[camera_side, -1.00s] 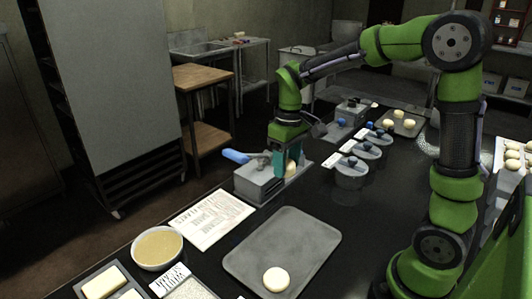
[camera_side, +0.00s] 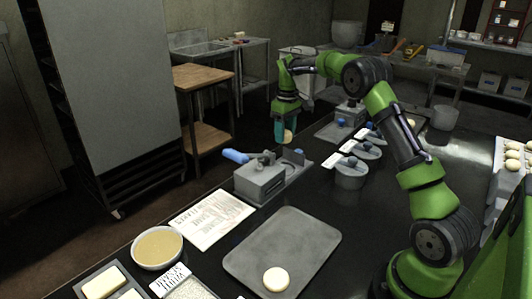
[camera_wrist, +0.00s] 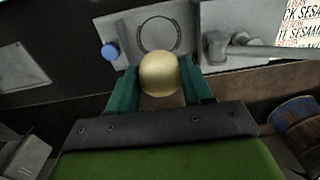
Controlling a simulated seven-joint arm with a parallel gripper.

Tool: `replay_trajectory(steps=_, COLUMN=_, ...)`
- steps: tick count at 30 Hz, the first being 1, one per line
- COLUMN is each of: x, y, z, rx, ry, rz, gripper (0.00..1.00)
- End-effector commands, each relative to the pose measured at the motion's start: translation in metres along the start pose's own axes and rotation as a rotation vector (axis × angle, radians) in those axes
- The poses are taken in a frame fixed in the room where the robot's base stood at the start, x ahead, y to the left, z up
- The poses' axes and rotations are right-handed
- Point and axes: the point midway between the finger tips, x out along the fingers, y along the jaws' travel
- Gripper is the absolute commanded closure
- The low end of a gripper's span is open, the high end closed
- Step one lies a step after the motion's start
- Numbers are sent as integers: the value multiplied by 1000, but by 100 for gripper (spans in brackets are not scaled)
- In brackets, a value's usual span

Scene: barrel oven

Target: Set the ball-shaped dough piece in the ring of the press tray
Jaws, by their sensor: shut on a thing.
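My gripper (camera_side: 285,131) is shut on a pale ball-shaped dough piece (camera_side: 287,136), held in the air beyond the far end of the press. In the wrist view my gripper (camera_wrist: 160,80) has the round dough piece (camera_wrist: 160,72) between its two green fingers. The dough is apart from the ring.
Lidded metal pots (camera_side: 350,174) stand right of the press, with another device (camera_side: 342,126) behind them. A grey tray (camera_side: 300,232) with one dough piece (camera_side: 276,279), a printed sheet (camera_side: 212,218) and a bowl (camera_side: 157,248) lie in front. The black counter between is clear.

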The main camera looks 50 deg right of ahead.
Motion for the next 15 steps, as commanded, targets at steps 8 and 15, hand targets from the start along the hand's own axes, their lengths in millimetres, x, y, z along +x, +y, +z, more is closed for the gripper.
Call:
replay_trajectory(steps=8, x=42, y=1, z=0, rx=0, ry=-1, rz=0, gripper=80)
replay_trajectory(steps=15, x=73, y=2, z=0, rx=1, ry=0, rz=1, gripper=80)
